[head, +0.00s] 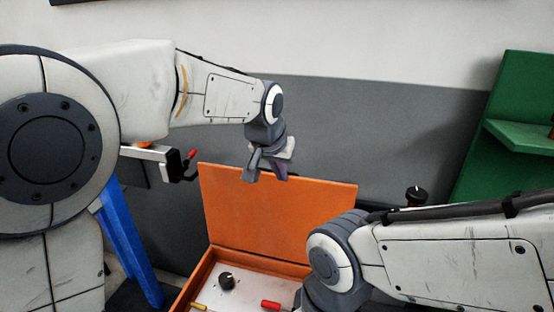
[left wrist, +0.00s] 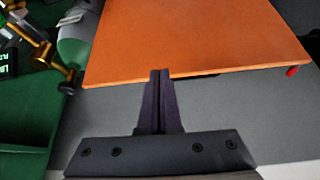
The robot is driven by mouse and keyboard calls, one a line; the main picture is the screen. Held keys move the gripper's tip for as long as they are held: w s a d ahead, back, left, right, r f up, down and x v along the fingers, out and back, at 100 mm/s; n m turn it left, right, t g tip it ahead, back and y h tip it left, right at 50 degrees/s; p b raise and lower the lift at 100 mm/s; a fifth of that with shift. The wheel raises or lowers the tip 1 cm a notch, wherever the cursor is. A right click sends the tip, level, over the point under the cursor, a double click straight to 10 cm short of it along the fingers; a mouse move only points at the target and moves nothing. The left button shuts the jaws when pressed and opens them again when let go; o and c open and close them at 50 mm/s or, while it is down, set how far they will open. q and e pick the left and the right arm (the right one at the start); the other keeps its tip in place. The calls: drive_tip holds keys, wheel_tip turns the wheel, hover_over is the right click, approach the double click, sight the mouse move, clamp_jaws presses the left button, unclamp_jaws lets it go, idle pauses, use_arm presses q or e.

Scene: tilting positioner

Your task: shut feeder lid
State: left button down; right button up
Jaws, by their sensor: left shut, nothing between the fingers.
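The feeder is an orange box (head: 203,265) at the bottom centre of the head view. Its orange lid (head: 275,217) stands open, raised steeply at the back of the box. The lid also fills the upper middle of the left wrist view (left wrist: 195,35). My left gripper (head: 265,177) is at the lid's top edge, overlapping it in the head view. In the left wrist view its fingers (left wrist: 160,75) are together and empty, with the tips at the lid's edge; I cannot tell whether they touch it. My right arm enters from the right, its gripper out of sight.
Inside the box are a pale panel with a black knob (head: 227,281) and a red-tipped part (head: 270,304). A green stand (head: 500,150) is at the right. A green bottle-like thing (left wrist: 75,45) is left of the lid in the wrist view. A grey-and-white wall (head: 400,125) is behind.

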use_arm(q)
drive_tip(key=w+a+r+t, duration=0.1)
drive_tip(key=w+a+r, duration=0.1)
drive_tip(key=w+r, duration=0.35)
drive_tip(key=shift+n, duration=0.4)
drive_tip(key=p+x, duration=0.1)
drive_tip(key=x, duration=0.3)
drive_tip(key=p+x, duration=0.2)
drive_tip(key=x, duration=0.2)
drive_tip(key=w+p+x, duration=0.1)
drive_tip(key=x, duration=0.3)
drive_tip(key=shift+r+p, duration=0.25)
drive_tip(key=shift+p, duration=0.1)
drive_tip(key=shift+s+a+f+t, duration=0.1)
drive_tip(key=shift+s+t, duration=0.1)
drive_tip(key=shift+t, duration=0.1)
drive_tip(key=shift+s+a+p, duration=0.2)
drive_tip(key=shift+s+p, duration=0.2)
drive_tip(key=shift+s, duration=0.45)
drive_tip(key=shift+s+a+p, duration=0.2)
drive_tip(key=shift+s+p, duration=0.2)
drive_tip(key=shift+s, duration=0.45)
drive_tip(key=shift+f, duration=0.1)
